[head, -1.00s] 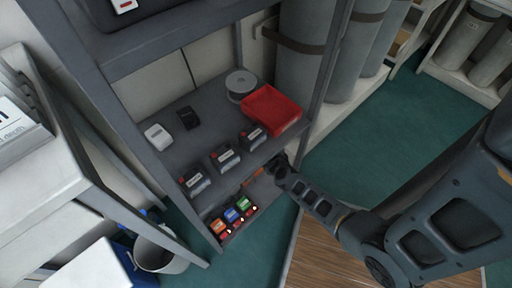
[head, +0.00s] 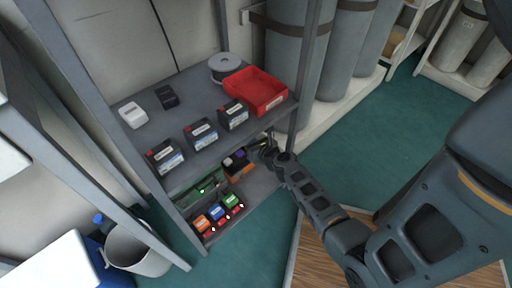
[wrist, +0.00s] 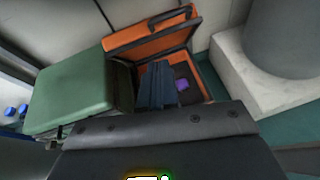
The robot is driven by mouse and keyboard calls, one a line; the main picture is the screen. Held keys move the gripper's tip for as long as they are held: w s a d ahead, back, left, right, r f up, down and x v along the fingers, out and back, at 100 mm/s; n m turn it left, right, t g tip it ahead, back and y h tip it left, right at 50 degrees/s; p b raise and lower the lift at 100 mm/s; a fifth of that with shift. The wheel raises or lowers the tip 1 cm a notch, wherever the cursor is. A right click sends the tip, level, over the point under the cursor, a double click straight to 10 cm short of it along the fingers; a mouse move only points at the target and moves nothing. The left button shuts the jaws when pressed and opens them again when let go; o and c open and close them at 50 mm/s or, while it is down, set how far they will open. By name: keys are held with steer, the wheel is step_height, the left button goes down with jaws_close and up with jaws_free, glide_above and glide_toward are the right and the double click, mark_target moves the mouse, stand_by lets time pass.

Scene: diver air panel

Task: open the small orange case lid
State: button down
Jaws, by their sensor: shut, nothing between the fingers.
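The small orange case (head: 238,170) sits on the lower shelf. In the wrist view its orange lid (wrist: 155,38) stands raised at the back, with a dark handle on top, and the dark inside shows with a purple item (wrist: 181,85) in it. My gripper (wrist: 158,72) is shut and empty, its fingers reaching over the open case in front of the raised lid. I cannot tell whether they touch the lid. In the head view my gripper (head: 258,151) is at the case's right side, partly under the upper shelf.
A green case (wrist: 75,95) stands close left of the orange one. Small orange, blue and green boxes (head: 215,213) sit at the shelf's front left. Black batteries (head: 201,134) and a red tray (head: 256,91) are on the shelf above. Grey cylinders (head: 345,50) stand right.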

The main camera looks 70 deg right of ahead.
steer(key=w+d, duration=0.4)
steer(key=shift+w+r+p, duration=0.25)
steer(key=shift+p, duration=0.05)
steer(key=w+d+r+p, duration=0.1)
steer(key=w, duration=0.1)
steer(key=w+d+r+p, duration=0.1)
steer(key=r+p, duration=0.1)
steer(key=shift+w+d, duration=0.2)
steer(key=shift+w, duration=0.15)
steer(key=shift+w+d, duration=0.1)
steer(key=shift+w, duration=0.05)
